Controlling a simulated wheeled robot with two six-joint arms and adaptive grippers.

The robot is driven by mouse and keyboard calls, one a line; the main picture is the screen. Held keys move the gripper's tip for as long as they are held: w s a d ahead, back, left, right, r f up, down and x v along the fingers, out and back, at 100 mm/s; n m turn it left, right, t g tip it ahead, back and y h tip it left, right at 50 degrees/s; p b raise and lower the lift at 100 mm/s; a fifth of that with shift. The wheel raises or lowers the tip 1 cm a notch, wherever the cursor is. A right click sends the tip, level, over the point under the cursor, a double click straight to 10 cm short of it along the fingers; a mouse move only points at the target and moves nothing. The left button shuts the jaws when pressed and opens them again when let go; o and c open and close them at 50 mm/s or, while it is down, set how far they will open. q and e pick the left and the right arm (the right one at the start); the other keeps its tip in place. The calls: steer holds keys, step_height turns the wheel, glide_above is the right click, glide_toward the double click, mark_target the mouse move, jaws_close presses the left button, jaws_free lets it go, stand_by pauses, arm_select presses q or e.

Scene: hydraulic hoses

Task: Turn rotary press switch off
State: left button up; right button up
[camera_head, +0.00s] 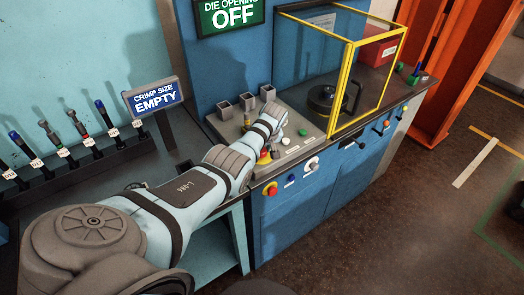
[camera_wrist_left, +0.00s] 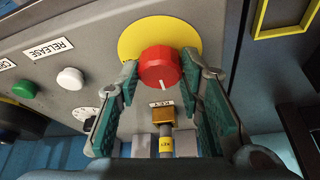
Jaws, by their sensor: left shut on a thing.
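In the left wrist view, a red round knob (camera_wrist_left: 158,66) with a white mark sits on a yellow disc (camera_wrist_left: 130,40) on the grey panel. The white mark points down toward the brass key switch in this view. My left gripper (camera_wrist_left: 161,72) has its green-padded fingers on both sides of the red knob and is shut on it. In the head view my left arm reaches over the grey control panel (camera_head: 228,126), and its wrist hides much of the knob. My right gripper is in neither view.
A brass key switch (camera_wrist_left: 162,117) with a yellow tag stands just below the knob. White (camera_wrist_left: 70,79) and green (camera_wrist_left: 24,89) buttons lie to the left. A yellow-framed clear guard (camera_head: 349,90) stands right of the panel. Several hose tools stand in a rack at left.

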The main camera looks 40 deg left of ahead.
arm_select(q)
steer(key=shift+n, duration=0.3)
steer(key=o, duration=1.2)
steer(key=shift+c, duration=0.2)
steer(key=v, duration=1.2)
steer(key=shift+w, duration=0.15)
steer(key=shift+a, duration=0.1)
